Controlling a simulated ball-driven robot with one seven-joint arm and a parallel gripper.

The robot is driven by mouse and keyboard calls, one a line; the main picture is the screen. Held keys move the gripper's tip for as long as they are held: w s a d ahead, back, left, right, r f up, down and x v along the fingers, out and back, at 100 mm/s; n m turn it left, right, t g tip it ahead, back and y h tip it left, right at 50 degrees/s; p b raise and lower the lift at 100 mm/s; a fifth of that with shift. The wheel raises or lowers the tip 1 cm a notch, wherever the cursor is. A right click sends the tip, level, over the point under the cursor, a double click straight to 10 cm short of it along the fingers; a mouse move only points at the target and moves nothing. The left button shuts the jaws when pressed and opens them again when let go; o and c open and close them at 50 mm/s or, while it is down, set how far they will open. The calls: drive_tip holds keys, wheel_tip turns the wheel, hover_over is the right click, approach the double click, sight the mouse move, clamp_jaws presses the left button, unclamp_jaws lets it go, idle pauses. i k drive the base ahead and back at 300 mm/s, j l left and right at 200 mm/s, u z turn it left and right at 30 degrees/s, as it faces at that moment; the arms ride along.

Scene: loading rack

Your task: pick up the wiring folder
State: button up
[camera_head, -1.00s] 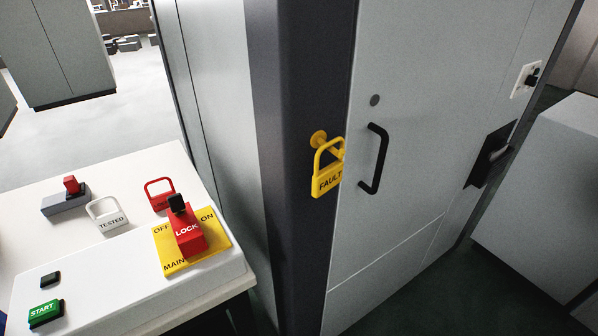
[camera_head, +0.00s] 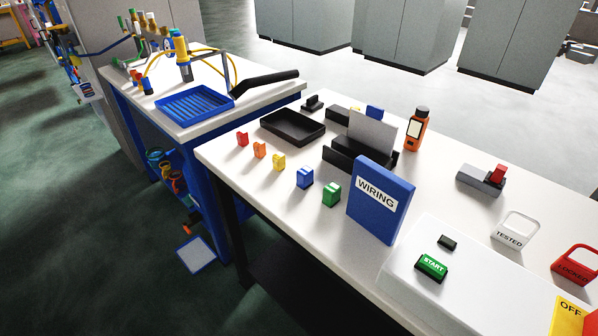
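The wiring folder (camera_head: 379,204) is blue with a white label reading WIRING. It stands upright on the white bench (camera_head: 226,164), near its front edge. It is just in front of a black holder (camera_head: 343,157) with a grey panel. A green block (camera_head: 331,194) and a blue block (camera_head: 305,178) sit to its left. My gripper is not in view, so its state and distance from the folder are hidden.
A white console with a green START button (camera_head: 431,265) is right of the folder. TESTED (camera_head: 510,238) and LOCKED (camera_head: 574,269) tags lie farther right. A black tray (camera_head: 292,125), small coloured pieces and an orange device (camera_head: 416,130) share the bench. Open floor (camera_head: 90,240) lies at left.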

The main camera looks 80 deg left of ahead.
sight(379, 201)
drive_tip(key=u, duration=1.4)
drive_tip(key=i+j+z, duration=0.1)
drive_tip(key=j, duration=0.35)
drive_tip(key=i+j+z, duration=0.1)
drive_tip(key=j, duration=0.3)
